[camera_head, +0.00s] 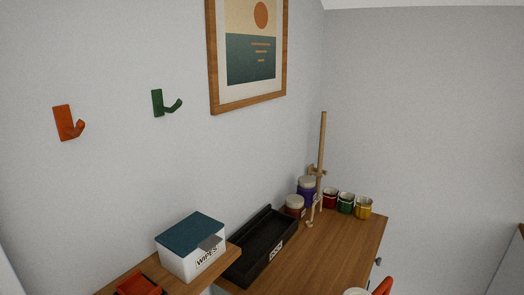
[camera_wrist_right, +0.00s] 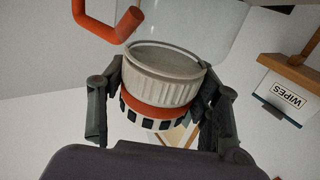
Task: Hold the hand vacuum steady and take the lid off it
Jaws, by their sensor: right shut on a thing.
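In the right wrist view, my right gripper (camera_wrist_right: 160,105) is shut on a round, ribbed, off-white lid (camera_wrist_right: 160,82), with one finger on each side. An orange band and a ring of dark and white blocks show below the ribs. A clear, rounded body (camera_wrist_right: 215,22), probably the hand vacuum's, shows behind the lid's far rim. I cannot tell whether lid and body touch. An orange bent bar (camera_wrist_right: 108,22) is at the upper left; whether it belongs to the vacuum is unclear.
The head view shows a wipes box (camera_head: 192,258) on a wooden shelf, a black tray (camera_head: 262,246), jars (camera_head: 306,190), a wooden stand (camera_head: 321,150) and small cups (camera_head: 346,203) on the desk (camera_head: 340,240). Orange (camera_head: 66,124) and green (camera_head: 163,102) hooks are on the wall.

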